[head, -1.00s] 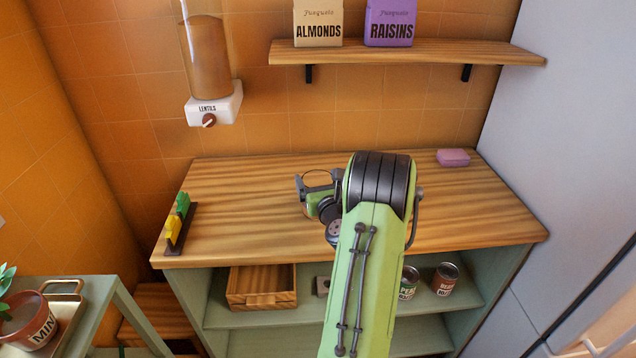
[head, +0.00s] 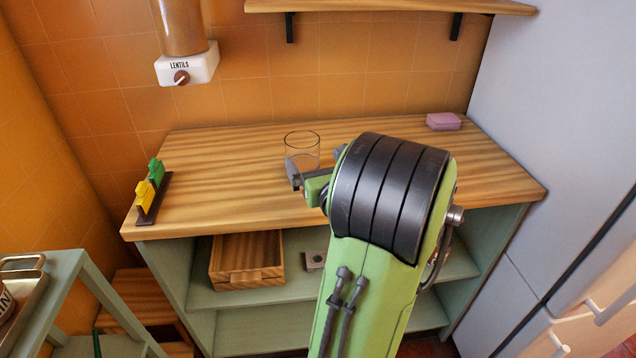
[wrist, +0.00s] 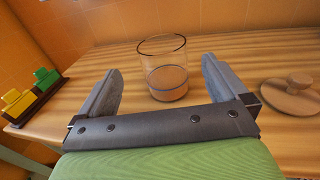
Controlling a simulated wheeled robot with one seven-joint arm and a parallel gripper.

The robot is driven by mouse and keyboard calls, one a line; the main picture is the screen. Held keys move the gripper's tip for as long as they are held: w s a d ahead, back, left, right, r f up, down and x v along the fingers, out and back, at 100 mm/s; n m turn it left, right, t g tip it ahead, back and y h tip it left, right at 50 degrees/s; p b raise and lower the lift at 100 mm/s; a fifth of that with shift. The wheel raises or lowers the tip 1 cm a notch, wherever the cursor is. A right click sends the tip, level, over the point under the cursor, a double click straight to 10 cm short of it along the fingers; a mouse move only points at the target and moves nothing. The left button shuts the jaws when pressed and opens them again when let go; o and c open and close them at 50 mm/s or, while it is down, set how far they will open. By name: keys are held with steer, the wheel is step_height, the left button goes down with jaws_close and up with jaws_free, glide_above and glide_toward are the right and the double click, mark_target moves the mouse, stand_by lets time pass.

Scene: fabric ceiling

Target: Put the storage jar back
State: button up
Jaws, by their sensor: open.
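The storage jar is a clear, open-topped glass cylinder (head: 302,146) standing upright on the wooden counter. My gripper (wrist: 162,84) is open, with one finger to each side of the jar's front and nothing held. In the head view my gripper (head: 314,168) is just in front of the jar, partly hidden by my arm. A round wooden lid with a knob (wrist: 291,92) lies on the counter to the right in the wrist view; my arm hides it in the head view.
A wall shelf (head: 390,6) is above the counter (head: 225,190). A lentils dispenser (head: 187,66) hangs on the wall. A dark rack with yellow and green pieces (head: 152,192) stands at the left. A pink block (head: 443,121) lies back right. A wooden tray (head: 247,262) sits below.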

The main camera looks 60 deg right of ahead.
steer(key=w+a+f+n+g+y, duration=0.1)
steer(key=w+a+f+n+y, duration=0.15)
steer(key=a+n+y, duration=0.7)
steer(key=w+a+f+n+g+y, duration=0.2)
steer(key=w+a+n, duration=0.1)
steer(key=a+n, duration=1.35)
steer(key=s+a+f+n+g, duration=0.1)
steer(key=s+a+n+g, duration=0.4)
steer(key=s+n, duration=0.9)
steer(key=a+n, duration=0.2)
steer(key=n, duration=0.1)
steer(key=shift+a+f+n+h+b, duration=0.2)
steer(key=shift+n+h+b, duration=0.1)
steer(key=shift+h, duration=0.05)
steer(key=shift+s, duration=0.1)
